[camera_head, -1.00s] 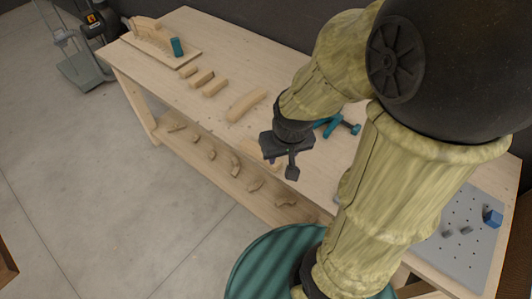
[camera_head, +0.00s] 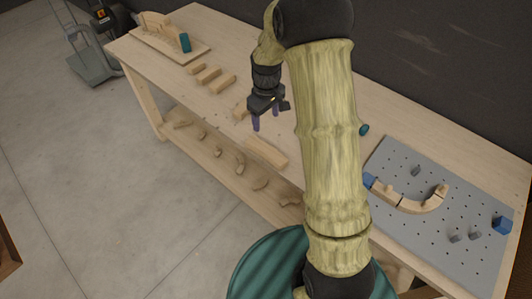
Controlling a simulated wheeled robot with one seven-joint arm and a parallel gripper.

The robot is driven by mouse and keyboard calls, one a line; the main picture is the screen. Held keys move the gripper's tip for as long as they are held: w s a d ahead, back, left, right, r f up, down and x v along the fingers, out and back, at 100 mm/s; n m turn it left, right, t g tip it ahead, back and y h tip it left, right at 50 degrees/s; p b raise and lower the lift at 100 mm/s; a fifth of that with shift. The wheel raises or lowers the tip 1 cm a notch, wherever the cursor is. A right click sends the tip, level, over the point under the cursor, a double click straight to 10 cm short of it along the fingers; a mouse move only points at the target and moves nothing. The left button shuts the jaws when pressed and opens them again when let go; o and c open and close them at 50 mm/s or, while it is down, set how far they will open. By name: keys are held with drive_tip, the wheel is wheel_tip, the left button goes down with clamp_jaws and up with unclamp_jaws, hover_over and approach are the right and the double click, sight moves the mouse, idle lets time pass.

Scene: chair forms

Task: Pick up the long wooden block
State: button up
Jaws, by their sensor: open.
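Two longer wooden blocks lie on the workbench. One pale wooden block (camera_head: 266,151) lies near the front edge, to the right of and in front of my gripper. Another wooden block (camera_head: 240,108) is partly hidden behind my gripper, just left of its fingers. I cannot tell for certain which is the long one. My gripper (camera_head: 266,118) points down with its purple-tipped fingers apart and nothing between them. It seems to hang above the bench; its exact height is unclear.
Several shorter wooden blocks (camera_head: 209,75) lie farther left. A curved form on a board (camera_head: 174,47) stands at the far left end. A grey pegboard (camera_head: 455,222) with a curved wooden piece (camera_head: 412,202) is at right. The lower shelf (camera_head: 215,166) holds curved pieces.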

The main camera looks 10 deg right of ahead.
drive_tip(key=shift+w+f+n, duration=0.3)
drive_tip(key=shift+w+f, duration=0.35)
drive_tip(key=shift+w, duration=0.1)
drive_tip(key=shift+f, duration=0.1)
drive_tip(key=p, duration=0.4)
approach(265, 149)
wheel_tip(265, 149, down, 5)
drive_tip(key=shift+w+f, duration=0.1)
drive_tip(key=shift+p, duration=0.3)
